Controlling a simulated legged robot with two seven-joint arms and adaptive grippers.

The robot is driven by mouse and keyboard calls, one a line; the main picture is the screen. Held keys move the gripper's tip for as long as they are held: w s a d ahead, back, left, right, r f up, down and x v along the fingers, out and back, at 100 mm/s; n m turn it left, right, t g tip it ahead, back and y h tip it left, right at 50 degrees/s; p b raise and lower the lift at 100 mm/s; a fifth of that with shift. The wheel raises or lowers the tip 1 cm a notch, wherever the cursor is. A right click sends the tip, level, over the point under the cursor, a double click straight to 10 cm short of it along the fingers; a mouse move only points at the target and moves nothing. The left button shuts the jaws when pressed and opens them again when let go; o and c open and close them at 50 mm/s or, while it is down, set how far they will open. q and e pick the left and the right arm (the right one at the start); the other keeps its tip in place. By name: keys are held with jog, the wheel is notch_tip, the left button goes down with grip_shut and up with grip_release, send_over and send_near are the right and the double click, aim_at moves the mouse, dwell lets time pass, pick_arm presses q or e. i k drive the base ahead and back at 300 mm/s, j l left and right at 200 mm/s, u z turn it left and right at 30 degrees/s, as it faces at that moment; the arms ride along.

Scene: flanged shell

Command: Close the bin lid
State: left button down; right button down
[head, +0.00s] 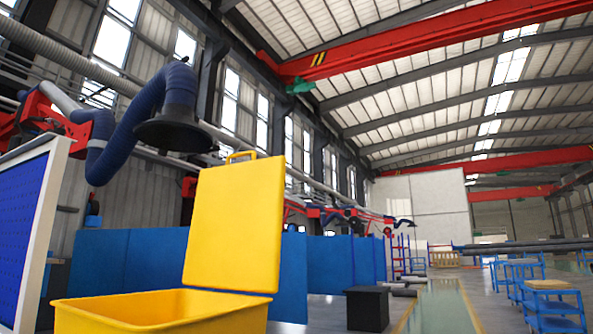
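The yellow bin (160,312) stands in front of me at the bottom left of the head view, with its lower part cut off by the frame edge. Its yellow lid (235,225) is open and stands up nearly vertical at the back of the bin. A yellow handle (240,155) sits on the lid's top edge. The part of the bin's inside that shows looks empty; its floor is hidden. Neither of my grippers is in view.
A white-framed blue panel (28,225) stands close on the left. Blue partitions (125,262) are behind the bin. A black box (367,308) stands to the right. Blue carts (552,303) are at far right. The floor (440,305) between is clear.

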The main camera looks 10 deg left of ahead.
aim_at(235, 241)
jog(key=i+l+z, duration=0.3)
jog(key=i, duration=0.6)
jog(key=i+z, duration=0.3)
jog(key=i, duration=0.65)
jog(key=i+u, duration=0.2)
jog(key=i, duration=0.55)
jog(key=i+l+u, duration=0.15)
jog(key=i, duration=0.6)
jog(key=i+u, duration=0.2)
jog(key=u, duration=0.25)
jog(key=i+u, duration=0.2)
jog(key=u, duration=0.3)
jog(key=i+l+u, duration=0.2)
jog(key=u, duration=0.25)
jog(key=i+l+u, duration=0.15)
jog(key=u, duration=0.35)
